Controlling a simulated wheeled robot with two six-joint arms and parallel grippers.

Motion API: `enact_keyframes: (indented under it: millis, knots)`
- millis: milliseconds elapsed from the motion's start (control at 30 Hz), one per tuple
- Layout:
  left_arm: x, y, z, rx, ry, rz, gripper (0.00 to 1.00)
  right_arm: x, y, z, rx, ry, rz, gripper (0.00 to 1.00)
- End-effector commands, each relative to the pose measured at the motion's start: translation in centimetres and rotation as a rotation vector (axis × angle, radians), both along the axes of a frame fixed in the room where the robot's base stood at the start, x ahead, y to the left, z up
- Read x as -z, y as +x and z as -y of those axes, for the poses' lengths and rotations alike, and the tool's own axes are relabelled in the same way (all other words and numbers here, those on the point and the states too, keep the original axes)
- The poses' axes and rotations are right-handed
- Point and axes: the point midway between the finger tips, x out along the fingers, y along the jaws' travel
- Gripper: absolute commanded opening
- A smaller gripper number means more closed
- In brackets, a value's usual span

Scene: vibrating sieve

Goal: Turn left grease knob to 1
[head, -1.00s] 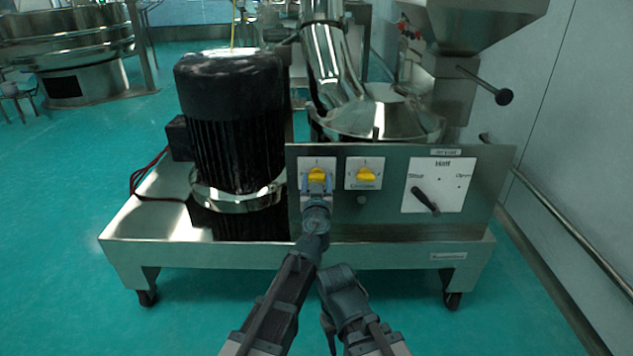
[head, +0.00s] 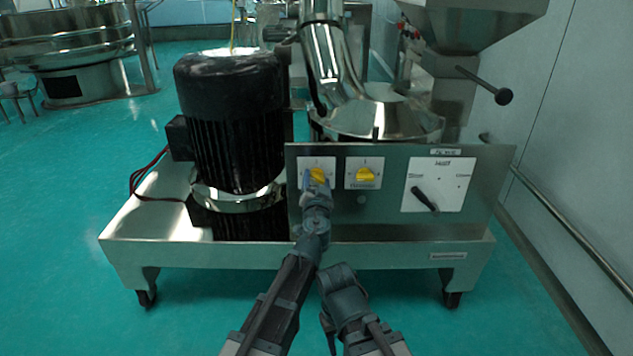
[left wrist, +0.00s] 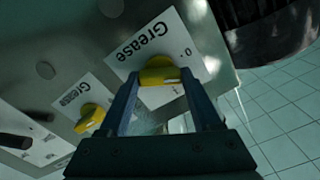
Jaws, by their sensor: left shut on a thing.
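The left grease knob (head: 318,174) is a yellow knob on a white plate at the left of the grey control panel. My left gripper (head: 316,181) is shut on it, seen from behind and rolled a little. In the left wrist view the knob (left wrist: 160,77) sits between the two blue fingers, under a plate marked "Grease" with a 0 visible. The 1 mark cannot be read clearly there. My right gripper (head: 330,325) hangs low in front of the machine, away from the panel, and its jaws cannot be made out.
A second yellow grease knob (head: 366,174) sits just right of the held one; it also shows in the left wrist view (left wrist: 90,118). A black lever switch (head: 425,200) is further right. A black motor (head: 230,120) stands left of the panel. The floor in front is clear.

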Motion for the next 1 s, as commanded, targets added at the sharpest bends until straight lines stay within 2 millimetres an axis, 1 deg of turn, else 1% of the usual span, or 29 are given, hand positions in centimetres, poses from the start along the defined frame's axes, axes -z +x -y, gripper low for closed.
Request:
enact_keyframes:
  millis: [600, 1000]
  knots:
    - [0.08, -0.05, 0.10, 0.000, 0.585, 0.000, 0.09, 0.08, 0.00, 0.00, 0.000, 0.000, 0.000, 0.50]
    - [0.14, -0.07, 0.14, 0.001, 0.897, 0.000, 0.09, 0.13, 0.00, 0.00, 0.000, 0.000, 0.000, 0.50]
